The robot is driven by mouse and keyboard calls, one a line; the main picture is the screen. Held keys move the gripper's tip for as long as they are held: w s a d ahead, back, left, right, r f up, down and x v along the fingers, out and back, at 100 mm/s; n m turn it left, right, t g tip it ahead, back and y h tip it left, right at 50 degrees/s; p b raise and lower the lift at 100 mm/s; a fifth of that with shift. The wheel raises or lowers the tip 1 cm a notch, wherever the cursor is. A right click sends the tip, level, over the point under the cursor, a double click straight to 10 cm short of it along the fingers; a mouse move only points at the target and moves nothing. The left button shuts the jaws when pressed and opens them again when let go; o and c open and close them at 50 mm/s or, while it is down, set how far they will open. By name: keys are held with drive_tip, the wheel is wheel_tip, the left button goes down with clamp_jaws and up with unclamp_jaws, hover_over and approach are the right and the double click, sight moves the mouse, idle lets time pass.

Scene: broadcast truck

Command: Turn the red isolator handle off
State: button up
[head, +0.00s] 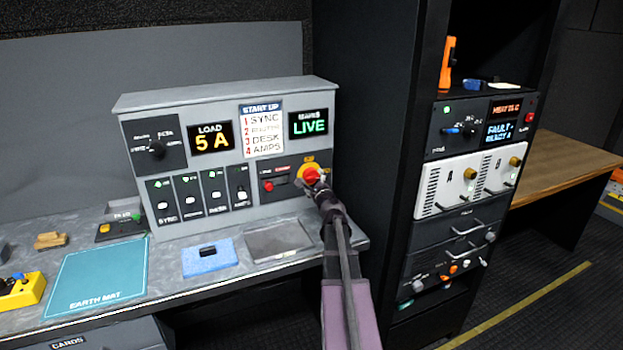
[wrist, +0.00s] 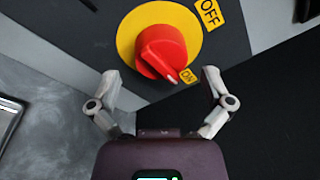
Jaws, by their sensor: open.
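The red isolator handle (head: 310,175) sits on a round yellow plate at the lower right of the grey control panel (head: 225,90). In the wrist view the red handle (wrist: 162,52) has its pale pointer mark toward the yellow ON label (wrist: 186,76). The yellow OFF label (wrist: 209,13) is at the upper right of the plate. My gripper (wrist: 160,82) is open, its fingers spread to either side below the handle, and no contact shows. In the head view my gripper (head: 322,190) partly covers the area just below the handle.
The panel shows LOAD 5 A (head: 210,138) and LIVE (head: 308,124). A red button (head: 268,186) is left of the handle. A black equipment rack (head: 392,120) stands close on the right.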

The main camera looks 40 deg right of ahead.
drive_tip(key=shift+x, duration=1.5)
drive_tip(key=shift+s, duration=0.1)
drive_tip(key=c, duration=1)
